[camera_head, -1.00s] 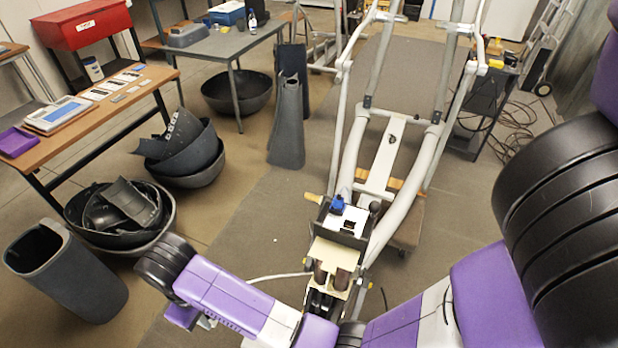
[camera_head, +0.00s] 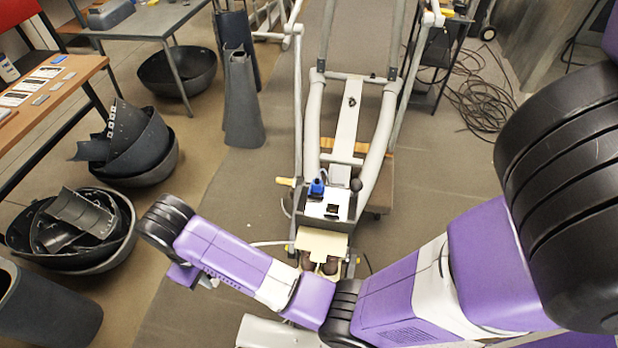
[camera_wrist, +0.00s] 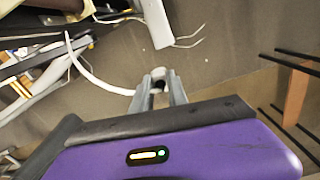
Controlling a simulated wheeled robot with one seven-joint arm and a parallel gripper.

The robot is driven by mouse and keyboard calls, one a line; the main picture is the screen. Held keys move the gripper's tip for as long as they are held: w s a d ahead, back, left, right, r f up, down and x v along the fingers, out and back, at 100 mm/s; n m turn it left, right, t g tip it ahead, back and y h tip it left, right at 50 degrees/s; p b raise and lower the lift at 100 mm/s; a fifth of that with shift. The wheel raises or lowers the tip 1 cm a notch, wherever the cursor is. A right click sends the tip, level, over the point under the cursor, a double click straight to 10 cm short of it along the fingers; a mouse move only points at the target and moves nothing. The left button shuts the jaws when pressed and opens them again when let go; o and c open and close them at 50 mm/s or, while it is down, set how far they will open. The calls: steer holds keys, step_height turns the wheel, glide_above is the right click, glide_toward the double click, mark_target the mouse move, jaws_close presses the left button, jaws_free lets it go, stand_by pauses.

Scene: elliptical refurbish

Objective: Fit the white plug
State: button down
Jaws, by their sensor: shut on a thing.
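In the wrist view my gripper (camera_wrist: 157,92) is shut on a small whitish piece, which looks like the white plug (camera_wrist: 158,72). A white cable (camera_wrist: 98,84) curves from the left to the fingertips. The fingers hide most of the plug, so its shape and facing are unclear. In the head view the elliptical machine (camera_head: 345,125) stands in the middle, with an open dark housing (camera_head: 338,208) at its near end. A blue part (camera_head: 316,188) sits on the housing. My gripper is mostly hidden behind my arm there, left of the machine. The plug is apart from the housing.
Stacked dark shells (camera_head: 75,225) and a grey bin (camera_head: 45,305) stand on the floor at left. Tall dark covers (camera_head: 242,100) stand behind. A workbench (camera_head: 50,90) is at far left. Loose black cables (camera_head: 480,105) lie at right.

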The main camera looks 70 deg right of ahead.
steer(key=w+f+b, duration=0.4)
steer(key=f+b, duration=1.2)
steer(key=b, duration=0.1)
steer(key=w+f+b, duration=0.4)
steer(key=f+b, duration=1.2)
steer(key=b, duration=0.1)
steer(key=w+d+r+p, duration=0.1)
steer(key=d+r+p, duration=0.3)
steer(key=d+r, duration=0.3)
steer(key=w+d+r+p, duration=0.2)
steer(key=d+r+p, duration=0.15)
steer(key=r, duration=0.55)
steer(key=s+d+r+m+p, duration=0.1)
steer(key=s+d+r+p, duration=0.2)
steer(key=d+r+p, duration=0.3)
steer(key=s+d+r+p, duration=0.3)
steer(key=d+r+p, duration=0.2)
steer(key=r, duration=0.4)
steer(key=s+d+r+p, duration=0.2)
steer(key=s+r+p, duration=0.55)
steer(key=s, duration=0.25)
steer(key=s+d+r+p, duration=0.3)
steer(key=s+r+p, duration=0.3)
steer(key=s+p, duration=0.3)
steer(key=s+a+r+n, duration=0.1)
steer(key=s+r+n, duration=0.15)
steer(key=s, duration=0.55)
steer(key=shift+a+f+b, duration=0.15)
steer(key=shift+f+b, duration=2.75)
steer(key=shift+f, duration=0.25)
